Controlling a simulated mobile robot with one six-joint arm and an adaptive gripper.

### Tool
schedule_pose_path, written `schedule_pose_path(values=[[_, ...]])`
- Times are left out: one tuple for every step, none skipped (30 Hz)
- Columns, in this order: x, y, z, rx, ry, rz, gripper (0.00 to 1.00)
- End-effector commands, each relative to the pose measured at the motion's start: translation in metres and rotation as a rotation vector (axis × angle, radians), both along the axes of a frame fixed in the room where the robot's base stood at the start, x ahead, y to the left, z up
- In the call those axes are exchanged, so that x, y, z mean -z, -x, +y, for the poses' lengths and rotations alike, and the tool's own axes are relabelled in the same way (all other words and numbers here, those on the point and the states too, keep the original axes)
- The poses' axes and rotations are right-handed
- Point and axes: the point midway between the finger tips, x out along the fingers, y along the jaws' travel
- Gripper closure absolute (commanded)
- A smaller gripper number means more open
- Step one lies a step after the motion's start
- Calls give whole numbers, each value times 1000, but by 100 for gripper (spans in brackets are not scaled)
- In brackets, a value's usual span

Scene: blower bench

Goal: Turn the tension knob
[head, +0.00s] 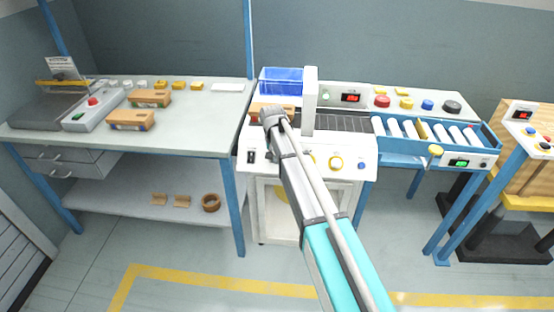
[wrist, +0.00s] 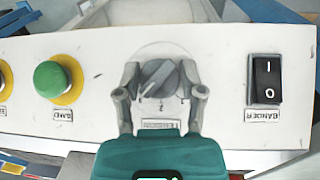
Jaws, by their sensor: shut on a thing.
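The tension knob (wrist: 158,80) is a dark grey round knob with a raised grip bar, on the white front panel (wrist: 90,120) of the bander. In the wrist view its grip bar lies at a slant. My gripper (wrist: 161,76) is shut on the knob, with one finger on each side of it. In the head view my arm hides the knob and the fingers in front of the white machine (head: 358,150).
In the wrist view a black rocker switch (wrist: 267,80) sits right of the knob and a green button (wrist: 52,80) left. In the head view a white upright post (head: 310,100) stands on the machine, with a blue bin (head: 281,75) behind and a roller conveyor (head: 440,130) at right.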

Motion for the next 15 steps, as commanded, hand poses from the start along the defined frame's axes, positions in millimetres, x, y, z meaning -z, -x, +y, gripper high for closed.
schedule_pose_path(values=[[0,0,0,-11,14,1,96],[1,0,0,-20,23,1,96],[1,0,0,-32,36,2,96],[1,0,0,-43,46,2,96],[1,0,0,-55,58,3,96],[1,0,0,-71,75,3,96],[1,0,0,-85,88,3,96],[1,0,0,-100,103,3,96],[2,0,0,-121,124,4,96],[2,0,0,-138,141,5,96],[2,0,1,-155,158,6,96],[2,0,1,-179,182,7,96],[2,0,1,-198,201,7,96],[2,0,1,-218,220,7,96],[3,0,1,-244,245,9,96]])
